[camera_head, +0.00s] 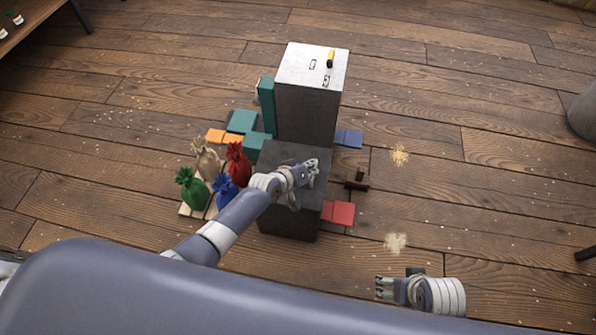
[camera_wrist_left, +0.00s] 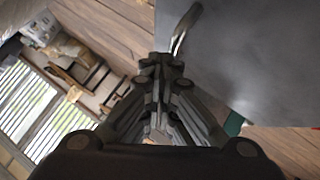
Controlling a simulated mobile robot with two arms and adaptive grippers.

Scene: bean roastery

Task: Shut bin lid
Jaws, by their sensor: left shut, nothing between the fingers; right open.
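A low dark grey box (camera_head: 287,218), which looks like the bin, stands mid-floor against a taller pale-topped block. Its top looks flat; I cannot tell the lid's exact angle, as my left arm covers part of it. My left gripper (camera_head: 312,170) is shut and empty, over the right part of that top in the head view. In the left wrist view the closed fingers (camera_wrist_left: 163,68) are beside a dark grey panel (camera_wrist_left: 245,60) and a metal handle (camera_wrist_left: 184,27); contact is unclear. My right gripper (camera_head: 380,288) is open and empty, low at right, away from the box.
The taller block (camera_head: 310,110) carries a small yellow item (camera_head: 331,59). Several tied sacks, among them a green one (camera_head: 191,190), stand left of the box. Teal, orange, blue and red flat pieces (camera_head: 338,213) lie around. Open wooden floor with scattered grains is at right.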

